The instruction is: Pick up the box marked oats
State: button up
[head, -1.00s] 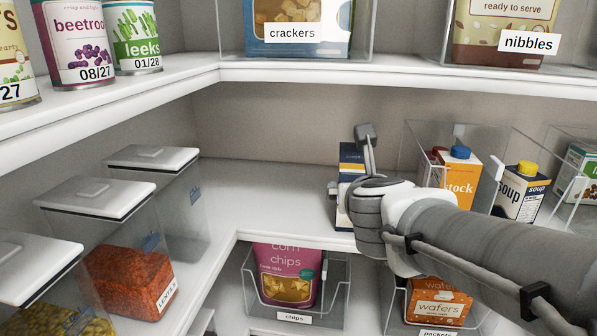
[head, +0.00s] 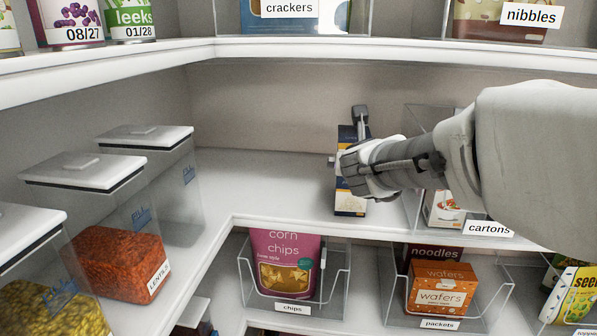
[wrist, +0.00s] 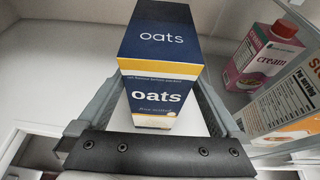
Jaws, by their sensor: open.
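The oats box (head: 350,203) is dark blue and cream with a yellow stripe. It stands upright on the white middle shelf, partly hidden behind my gripper in the head view. In the wrist view the oats box (wrist: 158,92) shows its top and front, both reading "oats". My gripper (head: 346,160) is at the box, and its jaws are open. In the wrist view one finger of my gripper (wrist: 157,108) lies along each side of the box, with the box between them. I cannot tell whether the fingers touch it.
A clear bin labelled cartons (head: 487,229) stands close to the right. A cream carton (wrist: 262,57) shows beside the box. Shelf to the left (head: 265,185) is clear. An upper shelf edge (head: 400,52) runs overhead. Lidded lentils container (head: 120,262) stands at left.

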jog(key=shift+b+x, duration=0.4)
jog(key=shift+x, duration=2.3)
jog(key=shift+a, duration=0.1)
jog(key=c, duration=1.6)
jog(key=shift+r, duration=0.1)
